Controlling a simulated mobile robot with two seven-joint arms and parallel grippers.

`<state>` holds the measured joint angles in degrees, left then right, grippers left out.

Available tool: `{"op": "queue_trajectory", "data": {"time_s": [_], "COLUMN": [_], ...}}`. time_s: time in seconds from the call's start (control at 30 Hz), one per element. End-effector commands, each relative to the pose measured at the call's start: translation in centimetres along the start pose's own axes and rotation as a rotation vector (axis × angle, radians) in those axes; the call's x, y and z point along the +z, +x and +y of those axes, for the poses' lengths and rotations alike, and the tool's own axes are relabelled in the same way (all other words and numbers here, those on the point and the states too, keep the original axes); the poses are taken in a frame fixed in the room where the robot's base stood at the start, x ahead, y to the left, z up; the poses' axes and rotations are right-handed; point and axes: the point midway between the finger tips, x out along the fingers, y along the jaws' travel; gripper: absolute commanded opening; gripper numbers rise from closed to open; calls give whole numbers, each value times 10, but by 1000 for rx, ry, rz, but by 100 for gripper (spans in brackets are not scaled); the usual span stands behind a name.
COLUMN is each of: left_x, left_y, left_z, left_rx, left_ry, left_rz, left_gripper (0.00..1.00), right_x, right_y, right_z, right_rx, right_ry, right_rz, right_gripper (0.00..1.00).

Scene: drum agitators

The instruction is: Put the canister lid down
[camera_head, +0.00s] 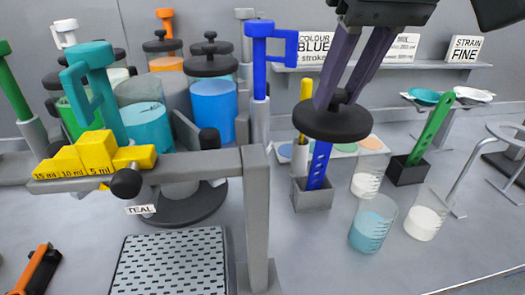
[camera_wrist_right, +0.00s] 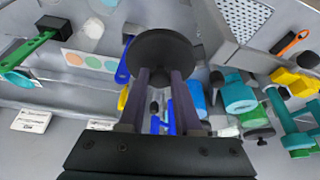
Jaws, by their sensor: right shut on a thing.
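The canister lid (camera_head: 333,123) is a round black disc with a knob on top. In the right wrist view the lid (camera_wrist_right: 162,48) sits at the tips of the purple fingers (camera_wrist_right: 160,78). A teal canister (camera_head: 148,128) at the front of the carousel shows no lid. My left gripper is not in view.
Below the lid stand the grey tool holder (camera_head: 312,198), clear beakers (camera_head: 373,222) and a colour palette (camera_head: 370,144). A grey post (camera_head: 257,215) and rail with yellow measures (camera_head: 97,152) stand before the carousel. A perforated plate (camera_head: 170,265) lies front left.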

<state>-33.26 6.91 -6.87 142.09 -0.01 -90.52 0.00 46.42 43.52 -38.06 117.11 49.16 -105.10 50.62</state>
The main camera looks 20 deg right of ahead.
Motion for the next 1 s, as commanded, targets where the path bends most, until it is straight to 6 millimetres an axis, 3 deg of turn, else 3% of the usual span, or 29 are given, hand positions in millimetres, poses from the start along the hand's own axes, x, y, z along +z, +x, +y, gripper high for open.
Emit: {"op": "queue_trajectory", "data": {"time_s": [0.03, 0.1, 0.3, 0.57, 1.0], "left_x": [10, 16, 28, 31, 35], "left_y": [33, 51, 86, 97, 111], "left_z": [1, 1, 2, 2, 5], "left_rx": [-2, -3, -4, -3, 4], "left_ry": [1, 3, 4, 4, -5], "left_rz": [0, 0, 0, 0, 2], "left_gripper": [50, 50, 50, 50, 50], "right_x": [14, 20, 34, 44, 90], "right_y": [38, 62, 109, 138, 248], "right_z": [5, 11, 25, 31, 31], "right_rx": [4, 6, 12, 15, 15], "right_ry": [7, 14, 28, 33, 31], "right_rz": [-4, -3, -1, -3, -3], "right_gripper": [0, 0, 0, 0, 0]}}
